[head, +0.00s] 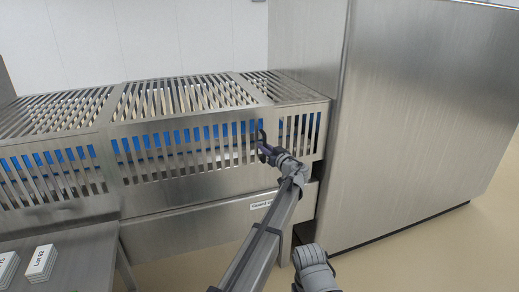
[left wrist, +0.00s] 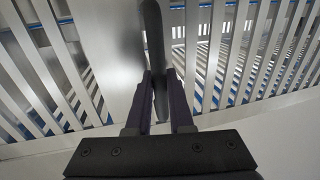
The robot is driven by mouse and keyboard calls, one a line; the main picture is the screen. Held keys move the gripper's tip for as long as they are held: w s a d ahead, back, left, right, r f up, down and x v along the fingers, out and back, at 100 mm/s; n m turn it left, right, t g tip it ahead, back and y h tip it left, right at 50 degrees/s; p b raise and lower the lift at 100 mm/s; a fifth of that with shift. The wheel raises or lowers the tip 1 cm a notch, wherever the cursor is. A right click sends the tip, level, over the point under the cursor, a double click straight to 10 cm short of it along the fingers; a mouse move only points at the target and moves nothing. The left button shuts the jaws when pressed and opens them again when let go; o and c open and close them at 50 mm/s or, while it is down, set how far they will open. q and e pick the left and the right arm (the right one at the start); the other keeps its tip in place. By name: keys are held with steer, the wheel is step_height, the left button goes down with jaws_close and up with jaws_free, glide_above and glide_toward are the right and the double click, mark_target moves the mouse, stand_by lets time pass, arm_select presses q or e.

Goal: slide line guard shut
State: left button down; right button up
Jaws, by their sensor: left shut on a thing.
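The slatted steel line guard (head: 160,197) stands across the machine in the head view, with blue showing behind its bars. Its dark upright handle (head: 262,136) is near the right end of the middle section; it also shows in the left wrist view (left wrist: 153,35). My left gripper (head: 263,149) is shut on this handle, with its two fingers (left wrist: 160,95) on either side of the bar. The gripper hides part of the handle and the bars behind it. I cannot tell from these views whether the guard is fully shut.
A large steel cabinet (head: 425,110) stands right of the guard. A labelled steel panel (head: 200,219) runs below it. At lower left, white labelled stacks (head: 42,261) lie on a steel table (head: 88,262). The floor (head: 400,263) is clear at lower right.

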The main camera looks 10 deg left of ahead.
arm_select(q)
steer(key=shift+w+d, duration=0.2)
steer(key=shift+d, duration=0.05)
steer(key=c, duration=0.8)
jaws_free()
steer(key=shift+s, duration=0.15)
steer(key=v, duration=0.7)
steer(key=shift+s+d, duration=0.15)
steer(key=shift+d, duration=0.1)
steer(key=shift+a, duration=0.1)
